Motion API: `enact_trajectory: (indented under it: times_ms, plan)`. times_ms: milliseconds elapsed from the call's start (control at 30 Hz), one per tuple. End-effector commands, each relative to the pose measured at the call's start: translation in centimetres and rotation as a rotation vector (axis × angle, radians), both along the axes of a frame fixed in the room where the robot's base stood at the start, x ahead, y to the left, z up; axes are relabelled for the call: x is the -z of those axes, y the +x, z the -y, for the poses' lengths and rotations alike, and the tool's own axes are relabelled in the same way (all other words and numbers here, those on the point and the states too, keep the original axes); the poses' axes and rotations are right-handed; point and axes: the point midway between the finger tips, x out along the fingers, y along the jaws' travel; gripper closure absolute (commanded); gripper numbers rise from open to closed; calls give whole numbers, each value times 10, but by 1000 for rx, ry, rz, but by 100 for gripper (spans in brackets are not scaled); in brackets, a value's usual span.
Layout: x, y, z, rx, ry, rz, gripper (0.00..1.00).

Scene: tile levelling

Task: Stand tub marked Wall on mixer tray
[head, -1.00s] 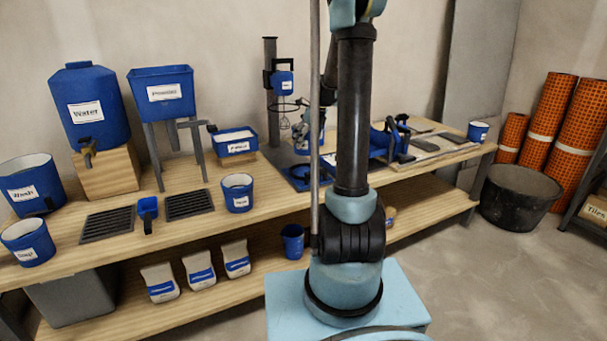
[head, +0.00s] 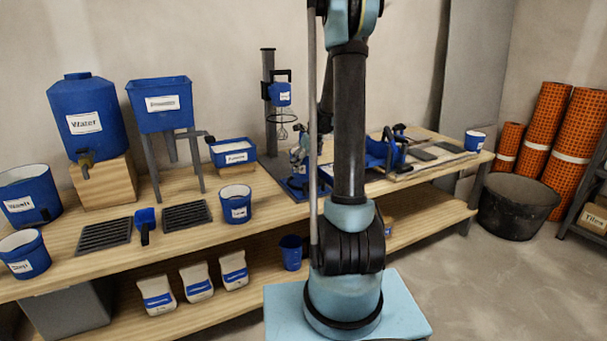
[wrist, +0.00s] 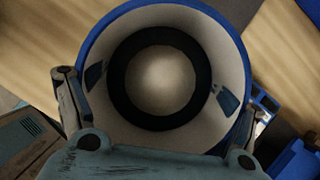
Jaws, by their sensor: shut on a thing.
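A blue tub with a cream inside and a dark ring around its floor fills the wrist view (wrist: 190,30). My gripper (wrist: 163,100) is shut on it, with one finger at each side of its wall. The tub's label is out of sight, so I cannot read its mark there. In the head view my gripper (head: 300,155) is small and partly hidden behind my arm, close to the mixer stand (head: 269,100). The blue mixer tray (head: 296,185) lies at the foot of the stand, partly covered by my arm. I cannot tell whether the tub touches it.
A labelled tub (head: 236,205) stands at the bench's front, and another (head: 474,140) at its right end. A hanging whisk (head: 282,130) is close to my gripper. A blue clamp-like tool (head: 385,150) lies to the right. Bare bench (head: 200,185) shows left of the mixer.

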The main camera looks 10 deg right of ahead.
Motion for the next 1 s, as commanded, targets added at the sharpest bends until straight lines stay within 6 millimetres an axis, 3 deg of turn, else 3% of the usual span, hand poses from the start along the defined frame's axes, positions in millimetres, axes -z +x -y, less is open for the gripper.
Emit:
enact_trajectory:
  times_ms: [367, 767, 800, 867, 1000]
  plan:
    - [37, 0, 0, 0, 1, 1, 83]
    - [41, 0, 0, 0, 0, 0, 83]
    - [42, 0, 0, 0, 0, 0, 16]
    - [41, 0, 0, 0, 0, 0, 2]
    - [41, 0, 1, 1, 0, 0, 0]
